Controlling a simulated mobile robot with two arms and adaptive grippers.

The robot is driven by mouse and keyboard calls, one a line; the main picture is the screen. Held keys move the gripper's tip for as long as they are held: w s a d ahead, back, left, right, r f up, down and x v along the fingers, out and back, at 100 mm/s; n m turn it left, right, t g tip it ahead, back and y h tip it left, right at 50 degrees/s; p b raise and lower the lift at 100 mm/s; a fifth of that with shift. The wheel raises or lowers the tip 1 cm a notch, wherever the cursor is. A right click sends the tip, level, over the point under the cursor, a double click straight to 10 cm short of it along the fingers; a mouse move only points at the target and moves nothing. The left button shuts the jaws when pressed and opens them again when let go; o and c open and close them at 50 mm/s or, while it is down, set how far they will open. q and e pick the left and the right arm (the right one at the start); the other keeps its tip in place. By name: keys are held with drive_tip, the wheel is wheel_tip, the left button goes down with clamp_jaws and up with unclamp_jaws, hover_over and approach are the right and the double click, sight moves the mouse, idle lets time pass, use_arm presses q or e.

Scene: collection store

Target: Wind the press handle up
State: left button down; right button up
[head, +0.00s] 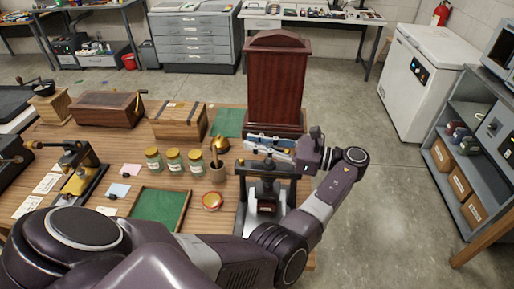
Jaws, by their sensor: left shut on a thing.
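The press (288,190) stands on the wooden table near its right end. It has a dark upright frame, a dark block in the middle and a pale base. My left arm reaches around the press's right side, and my left gripper (272,143) points left at the top of the press. It is shut on the press handle (247,143), whose brass-coloured end shows left of the fingers. The fingers hide most of the handle. My right gripper is not in view.
A tall dark red wooden case (275,80) stands just behind the press. Open floor lies right of the table.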

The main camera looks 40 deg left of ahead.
use_arm(q)
drive_tip(key=shift+s+f+n+g+h+b, duration=0.15)
drive_tip(key=shift+n+g+h+b, duration=0.2)
drive_tip(key=shift+g, duration=0.25)
drive_tip(key=c, duration=1.9)
unclamp_jaws()
wheel_tip(320, 180, up, 10)
drive_tip(key=shift+r, duration=0.1)
